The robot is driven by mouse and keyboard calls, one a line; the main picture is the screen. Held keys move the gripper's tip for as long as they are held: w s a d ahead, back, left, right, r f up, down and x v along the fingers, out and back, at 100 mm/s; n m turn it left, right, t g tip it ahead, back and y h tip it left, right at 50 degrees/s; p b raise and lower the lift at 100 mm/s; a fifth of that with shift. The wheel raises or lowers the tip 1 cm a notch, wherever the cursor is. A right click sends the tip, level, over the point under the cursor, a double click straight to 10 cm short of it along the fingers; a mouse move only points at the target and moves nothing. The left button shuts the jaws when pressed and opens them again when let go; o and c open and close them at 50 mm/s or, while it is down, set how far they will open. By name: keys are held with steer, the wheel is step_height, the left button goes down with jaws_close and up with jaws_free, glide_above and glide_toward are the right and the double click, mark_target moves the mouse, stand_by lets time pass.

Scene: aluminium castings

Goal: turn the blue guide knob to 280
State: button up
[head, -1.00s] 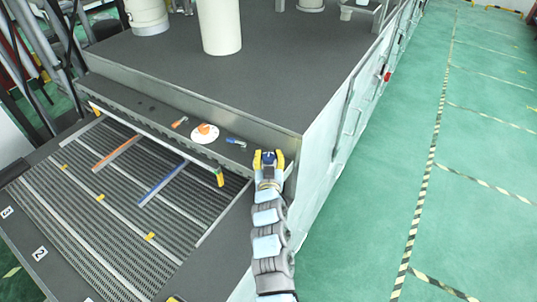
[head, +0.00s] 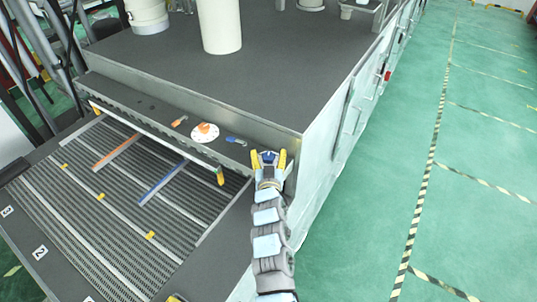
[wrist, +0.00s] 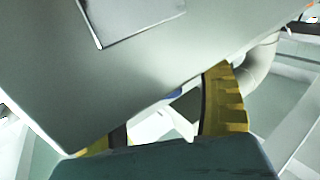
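In the wrist view a yellow finger (wrist: 222,103) shows at right and part of the other at lower left, beside a large grey surface. The dial's numbers are too small to read.
An orange handle (head: 180,121) sits left of the dial. Below the ledge, a slatted bed (head: 90,225) carries an orange bar (head: 117,153) and a blue bar (head: 163,184). A white cylinder (head: 220,25) stands on the machine top. Green floor (head: 480,180) at right is clear.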

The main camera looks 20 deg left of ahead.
steer(key=v, duration=1.2)
stand_by(0.4)
steer(key=shift+d+f, duration=0.1)
